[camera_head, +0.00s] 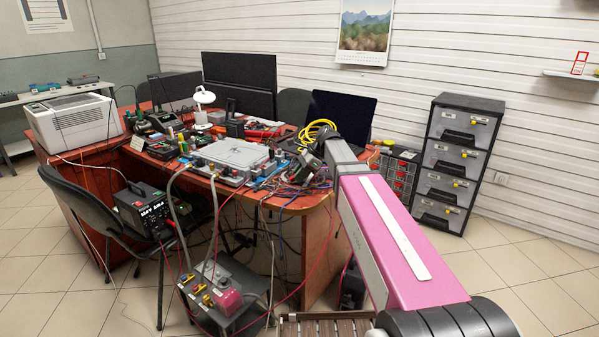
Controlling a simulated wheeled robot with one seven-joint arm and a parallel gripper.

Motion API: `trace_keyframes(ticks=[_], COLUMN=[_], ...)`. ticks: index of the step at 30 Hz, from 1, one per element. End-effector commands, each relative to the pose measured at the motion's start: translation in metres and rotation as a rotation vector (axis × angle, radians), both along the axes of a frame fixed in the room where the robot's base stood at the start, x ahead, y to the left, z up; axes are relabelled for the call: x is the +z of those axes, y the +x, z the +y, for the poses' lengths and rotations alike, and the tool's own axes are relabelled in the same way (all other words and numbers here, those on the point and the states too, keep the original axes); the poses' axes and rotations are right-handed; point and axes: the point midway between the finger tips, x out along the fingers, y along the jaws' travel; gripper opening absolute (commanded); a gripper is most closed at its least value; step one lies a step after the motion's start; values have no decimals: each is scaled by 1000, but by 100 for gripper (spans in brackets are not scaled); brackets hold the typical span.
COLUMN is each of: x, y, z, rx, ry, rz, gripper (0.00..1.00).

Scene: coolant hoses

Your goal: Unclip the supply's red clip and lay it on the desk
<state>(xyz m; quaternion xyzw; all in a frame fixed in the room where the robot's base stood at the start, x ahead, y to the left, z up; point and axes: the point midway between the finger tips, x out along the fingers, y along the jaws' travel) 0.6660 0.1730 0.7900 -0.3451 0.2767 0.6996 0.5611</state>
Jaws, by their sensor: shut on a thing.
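My gripper (308,160) is at the end of my pink arm, over the right end of the red-brown desk (222,187), among cables and tools. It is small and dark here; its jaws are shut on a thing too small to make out. A black supply box (146,210) with a lit white display sits on the chair at the left front. A red lead runs down from its front. I cannot make out a red clip for certain, neither at the supply nor in the jaws.
A grey flat case (232,157) lies on the desk, with yellow coiled hose (318,131) and loose wires beside my gripper. A black laptop (341,114) stands behind. A grey unit with a pink part (229,301) is below the desk's front. Hoses hang over the front edge.

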Motion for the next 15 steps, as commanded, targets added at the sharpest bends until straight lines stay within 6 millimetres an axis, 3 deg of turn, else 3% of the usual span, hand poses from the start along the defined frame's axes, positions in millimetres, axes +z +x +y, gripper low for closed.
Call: trace_keyframes(ticks=[5,6,8,9,15], x=[0,0,0,0,0], y=[0,0,0,0,0], z=[0,0,0,0,0], rx=[0,0,0,0,0], ry=[0,0,0,0,0], rz=[0,0,0,0,0], gripper=[0,27,46,50,50])
